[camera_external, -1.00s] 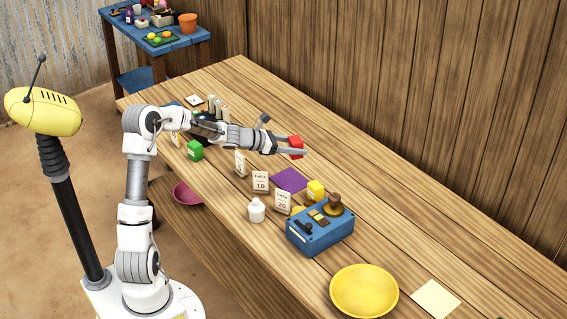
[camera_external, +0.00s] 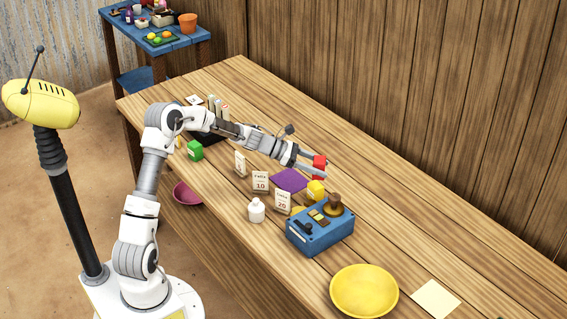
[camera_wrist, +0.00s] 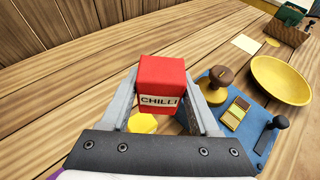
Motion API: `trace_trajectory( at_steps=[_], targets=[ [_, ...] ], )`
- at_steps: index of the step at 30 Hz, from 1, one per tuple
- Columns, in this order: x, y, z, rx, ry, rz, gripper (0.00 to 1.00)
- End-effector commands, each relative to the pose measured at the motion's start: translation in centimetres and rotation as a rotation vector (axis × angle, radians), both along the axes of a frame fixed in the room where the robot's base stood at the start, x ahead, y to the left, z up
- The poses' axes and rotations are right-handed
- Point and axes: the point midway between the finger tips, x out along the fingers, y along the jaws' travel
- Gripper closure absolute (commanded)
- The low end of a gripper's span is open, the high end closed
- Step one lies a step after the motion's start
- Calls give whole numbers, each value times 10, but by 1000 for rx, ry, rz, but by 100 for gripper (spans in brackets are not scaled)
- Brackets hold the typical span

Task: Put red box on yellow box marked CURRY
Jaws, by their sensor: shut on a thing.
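The red box (camera_wrist: 161,78), labelled CHILLI, is held between the two fingers of my gripper (camera_wrist: 160,105) in the wrist view. In the external view my gripper (camera_external: 314,168) is shut on the red box (camera_external: 319,161) above the table, close to the yellow box (camera_external: 316,188). In the wrist view the yellow box (camera_wrist: 143,124) shows only partly, below the red box and between the fingers. Its label is not readable in either view. I cannot tell the gap between the two boxes.
The blue balance device (camera_external: 320,236) with a brown knob stands close to the yellow box. Price cards (camera_external: 283,201), a white bottle (camera_external: 256,210) and a purple cloth (camera_external: 290,180) are nearby. A yellow bowl (camera_external: 364,291) lies further right. The table's back strip is clear.

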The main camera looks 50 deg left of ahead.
Motion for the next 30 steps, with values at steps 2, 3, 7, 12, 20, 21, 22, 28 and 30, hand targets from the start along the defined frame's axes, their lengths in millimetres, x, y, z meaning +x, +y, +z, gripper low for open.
trace_trajectory(
  at_steps=[2, 3, 7, 12, 20, 21, 22, 28, 30],
  targets=[
    [6, 12, -9, 0, -1, 1, 96],
    [8, 16, -11, -1, -2, 1, 96],
    [11, 23, -16, 0, 0, 0, 96],
    [11, 23, -34, -1, 1, 1, 96],
    [12, 23, -55, 0, -2, 1, 96],
    [12, 23, -55, 1, -2, 0, 96],
    [12, 23, -55, 1, -2, 0, 96],
    [11, 23, -59, 0, -2, 1, 96],
    [11, 23, -59, 0, -2, 1, 33]
  ],
)
